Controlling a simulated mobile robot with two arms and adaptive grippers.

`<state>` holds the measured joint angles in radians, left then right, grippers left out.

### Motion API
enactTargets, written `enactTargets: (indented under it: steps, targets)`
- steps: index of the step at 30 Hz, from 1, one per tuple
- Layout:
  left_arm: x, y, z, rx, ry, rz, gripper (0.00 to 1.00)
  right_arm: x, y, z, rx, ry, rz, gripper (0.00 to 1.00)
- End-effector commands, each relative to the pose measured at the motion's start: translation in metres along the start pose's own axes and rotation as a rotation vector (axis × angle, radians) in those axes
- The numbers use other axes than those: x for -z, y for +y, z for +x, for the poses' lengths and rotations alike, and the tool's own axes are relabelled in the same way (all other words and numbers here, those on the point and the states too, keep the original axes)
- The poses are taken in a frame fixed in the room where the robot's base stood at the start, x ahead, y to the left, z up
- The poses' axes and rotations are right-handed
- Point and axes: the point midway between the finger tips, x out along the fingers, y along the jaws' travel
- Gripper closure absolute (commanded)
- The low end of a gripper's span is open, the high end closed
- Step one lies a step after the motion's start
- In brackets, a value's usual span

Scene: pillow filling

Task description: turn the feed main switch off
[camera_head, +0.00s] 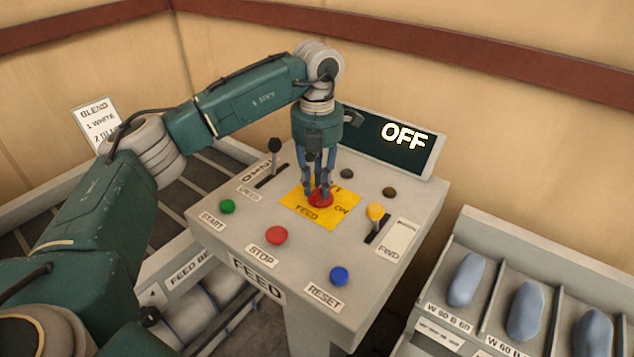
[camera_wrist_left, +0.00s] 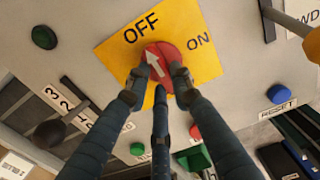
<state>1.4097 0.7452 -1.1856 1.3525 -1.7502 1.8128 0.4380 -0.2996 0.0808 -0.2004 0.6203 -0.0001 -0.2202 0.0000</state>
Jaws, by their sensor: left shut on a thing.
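The feed main switch is a red round knob (camera_head: 321,201) on a yellow plate (camera_head: 292,208) in the middle of the grey feed panel. In the left wrist view the knob (camera_wrist_left: 168,52) carries a white arrow that points up and slightly left, towards the word OFF on the plate (camera_wrist_left: 207,68); ON is to its right. My left gripper (camera_head: 318,192) comes down from above, and its three fingers are shut around the knob. The display (camera_head: 395,140) behind the panel reads OFF. My right gripper is not in view.
Around the switch are a black lever (camera_head: 274,147), a yellow lever (camera_head: 376,213), a green START button (camera_head: 227,207), a red STOP button (camera_head: 276,235) and a blue RESET button (camera_head: 339,276). A rack with blue-grey pillow shapes (camera_head: 525,310) stands at the right.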

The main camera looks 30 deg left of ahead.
Motion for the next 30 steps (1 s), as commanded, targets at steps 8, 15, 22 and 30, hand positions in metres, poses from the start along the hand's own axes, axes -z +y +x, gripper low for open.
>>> enactTargets:
  steps: [8,15,22,30]
  targets:
    - [-0.002,0.001,-0.003,0.0,-0.009,-0.005,0.7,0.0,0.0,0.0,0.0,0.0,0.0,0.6]
    - [-0.001,0.001,-0.002,0.0,-0.004,-0.003,0.58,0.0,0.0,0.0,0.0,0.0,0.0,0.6]
    - [-0.002,0.0,-0.01,0.001,-0.006,-0.001,0.58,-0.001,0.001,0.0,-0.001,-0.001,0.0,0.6]
    - [-0.002,0.0,-0.062,0.001,-0.009,-0.002,0.58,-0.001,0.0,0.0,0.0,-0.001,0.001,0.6]
